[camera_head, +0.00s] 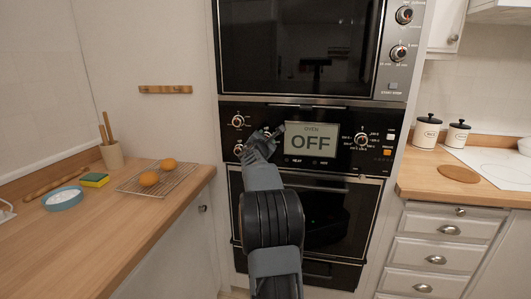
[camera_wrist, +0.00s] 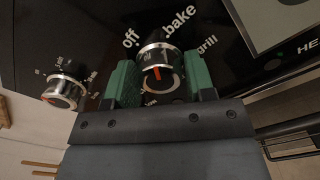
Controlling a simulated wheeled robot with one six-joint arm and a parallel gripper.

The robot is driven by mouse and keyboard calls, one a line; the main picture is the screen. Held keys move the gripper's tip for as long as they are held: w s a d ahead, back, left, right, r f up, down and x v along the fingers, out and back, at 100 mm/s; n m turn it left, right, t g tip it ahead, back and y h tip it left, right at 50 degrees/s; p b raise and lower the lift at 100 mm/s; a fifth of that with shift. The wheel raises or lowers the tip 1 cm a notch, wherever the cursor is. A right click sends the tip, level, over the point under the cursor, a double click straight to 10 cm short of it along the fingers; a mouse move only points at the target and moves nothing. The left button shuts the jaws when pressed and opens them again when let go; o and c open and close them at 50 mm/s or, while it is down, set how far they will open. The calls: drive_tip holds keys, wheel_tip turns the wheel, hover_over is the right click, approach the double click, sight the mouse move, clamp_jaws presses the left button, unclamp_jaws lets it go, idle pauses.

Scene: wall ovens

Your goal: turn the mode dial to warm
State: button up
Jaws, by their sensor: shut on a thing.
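The mode dial (camera_wrist: 158,84) is a round silver and black knob with a red mark on its face. In the wrist view the words off, bake and grill curve around its upper side, and small lettering below it is hard to read. My gripper (camera_wrist: 160,72) has its green fingers on both sides of the dial, shut on it. In the head view my gripper (camera_head: 265,136) reaches the oven's control panel and hides the dial. The oven display (camera_head: 311,142) reads OFF.
Another knob (camera_wrist: 62,92) is close left of my gripper in the wrist view. Another knob (camera_head: 362,140) is right of the display. The oven door (camera_head: 340,187) is below. A rack with oranges (camera_head: 158,178) is on the left counter; canisters (camera_head: 427,132) stand at right.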

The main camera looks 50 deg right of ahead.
drive_tip(key=m+b, duration=0.1)
drive_tip(key=b, duration=0.1)
drive_tip(key=m+b, duration=0.1)
drive_tip(key=m, duration=0.1)
drive_tip(key=shift+a+f+m+b, duration=0.1)
drive_tip(key=shift+f+m+b, duration=0.2)
drive_tip(key=shift+b, duration=0.1)
drive_tip(key=m+b, duration=0.3)
drive_tip(key=shift+r+m, duration=0.1)
drive_tip(key=shift+m, duration=0.2)
drive_tip(key=m+b, duration=0.2)
drive_tip(key=m, duration=0.1)
drive_tip(key=shift+m, duration=0.4)
drive_tip(key=m+b, duration=0.3)
drive_tip(key=m, duration=0.1)
drive_tip(key=m+b, duration=0.3)
drive_tip(key=m, duration=0.3)
drive_tip(key=shift+r+m, duration=0.15)
drive_tip(key=shift+m, duration=0.25)
drive_tip(key=m+b, duration=0.1)
drive_tip(key=m, duration=0.5)
drive_tip(key=shift+m+b, duration=0.35)
drive_tip(key=shift+m, duration=0.05)
drive_tip(key=shift+r, duration=0.1)
drive_tip(key=o, duration=0.9)
